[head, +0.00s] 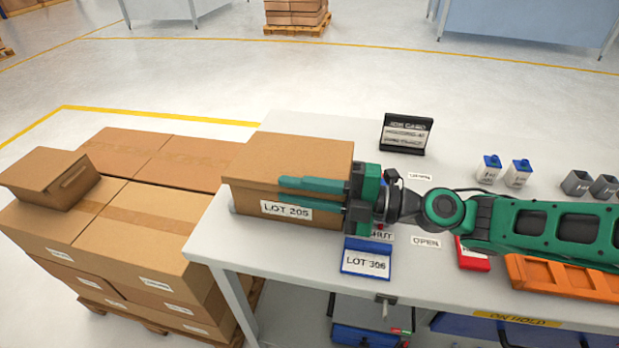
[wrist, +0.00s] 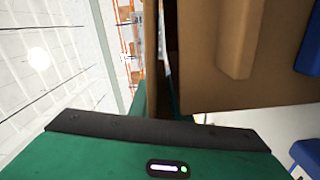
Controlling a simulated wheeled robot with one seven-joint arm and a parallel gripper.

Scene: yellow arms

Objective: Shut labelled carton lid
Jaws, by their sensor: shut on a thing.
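A brown carton (head: 245,200) with a white "LOT 205" label (head: 286,210) stands at the left end of the white table. Its lid (head: 290,155) lies flat or nearly flat over the box; I cannot tell whether it is fully closed. My gripper (head: 308,187) reaches in from the right, with its teal fingers across the upper front of the carton. It is shut on what looks like the lid's front edge, but the grip itself is mostly hidden. In the wrist view, a brown carton panel (wrist: 210,60) with a raised strip (wrist: 240,40) stands right beside the fingers.
A blue "LOT 306" holder (head: 367,258) stands on the table in front of the carton. A black sign stand (head: 405,133) is behind. White bottles (head: 518,173), grey cups (head: 576,183) and an orange tray (head: 560,278) are to the right. Stacked cartons (head: 130,225) stand left of the table.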

